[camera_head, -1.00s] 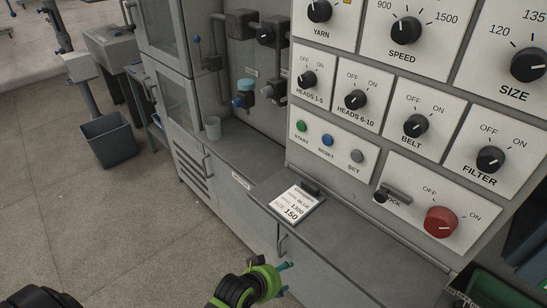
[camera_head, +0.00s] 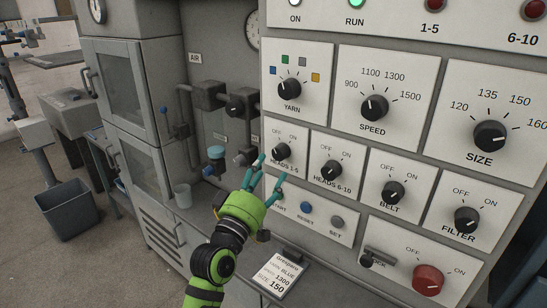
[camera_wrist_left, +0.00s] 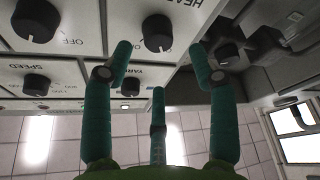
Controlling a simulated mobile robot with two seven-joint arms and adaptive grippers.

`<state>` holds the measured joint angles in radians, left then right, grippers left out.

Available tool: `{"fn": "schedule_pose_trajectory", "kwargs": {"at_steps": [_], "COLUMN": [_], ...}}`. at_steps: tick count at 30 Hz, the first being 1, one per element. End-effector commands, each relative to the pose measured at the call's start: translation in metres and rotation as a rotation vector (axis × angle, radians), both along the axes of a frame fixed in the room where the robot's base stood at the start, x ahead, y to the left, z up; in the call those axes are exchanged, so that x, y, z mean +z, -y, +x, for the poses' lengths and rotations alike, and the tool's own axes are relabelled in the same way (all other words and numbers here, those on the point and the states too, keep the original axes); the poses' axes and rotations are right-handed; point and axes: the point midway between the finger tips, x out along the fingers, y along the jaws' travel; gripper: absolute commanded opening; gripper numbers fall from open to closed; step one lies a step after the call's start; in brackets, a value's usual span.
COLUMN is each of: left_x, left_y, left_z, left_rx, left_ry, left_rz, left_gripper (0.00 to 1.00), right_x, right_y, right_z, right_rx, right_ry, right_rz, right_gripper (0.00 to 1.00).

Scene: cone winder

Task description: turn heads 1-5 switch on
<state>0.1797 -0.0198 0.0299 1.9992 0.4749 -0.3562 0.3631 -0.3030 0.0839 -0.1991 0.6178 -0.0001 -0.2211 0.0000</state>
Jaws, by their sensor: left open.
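The HEADS 1-5 switch (camera_head: 281,152) is a black round knob on a white plate, marked OFF at left and ON at right. Its pointer is too small to read surely. My left gripper (camera_head: 271,168), green with teal fingers, is open and empty just in front of and below this knob. In the left wrist view the knob (camera_wrist_left: 157,32) stands ahead, between the spread outer fingers (camera_wrist_left: 160,55); I see no finger touching it. My right gripper is not in view.
The HEADS 6-10 knob (camera_head: 331,169) is close at right, the YARN knob (camera_head: 289,88) above. The START button is partly hidden by my gripper; the RESET button (camera_head: 306,206) is below. A card (camera_head: 279,274) lies on the ledge. A cup (camera_head: 182,195) stands at left.

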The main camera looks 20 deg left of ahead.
Motion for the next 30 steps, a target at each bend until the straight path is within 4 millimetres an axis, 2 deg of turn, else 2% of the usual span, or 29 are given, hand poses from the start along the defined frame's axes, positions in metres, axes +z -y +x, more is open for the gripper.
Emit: {"fn": "schedule_pose_trajectory", "kwargs": {"at_steps": [3,9,20,21,23,24,25,30], "left_x": [0.01,0.014,0.014,0.014,0.014,0.013,0.013,0.014], "left_y": [0.003,0.006,0.007,0.007,0.007,0.007,0.007,0.006], "left_z": [0.019,0.041,0.048,0.048,0.048,0.048,0.048,0.048], "left_rx": [-0.002,-0.001,-0.001,-0.001,-0.001,-0.001,-0.001,0.001], "left_ry": [-0.001,-0.002,-0.002,-0.003,-0.003,-0.003,-0.003,-0.001], "left_rz": [0.001,0.003,0.004,0.004,0.004,0.004,0.005,0.005], "left_gripper": [0.59,0.59,0.59,0.55,0.31,0.15,0.04,0.04], "right_x": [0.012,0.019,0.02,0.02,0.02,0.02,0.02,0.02], "right_y": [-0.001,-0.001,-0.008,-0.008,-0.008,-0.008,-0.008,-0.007], "right_z": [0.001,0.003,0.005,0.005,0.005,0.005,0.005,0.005], "right_rx": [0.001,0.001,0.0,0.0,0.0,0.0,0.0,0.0], "right_ry": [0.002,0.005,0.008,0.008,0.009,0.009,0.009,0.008], "right_rz": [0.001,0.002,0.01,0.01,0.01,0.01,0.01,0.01], "right_gripper": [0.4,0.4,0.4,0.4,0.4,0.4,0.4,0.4]}}
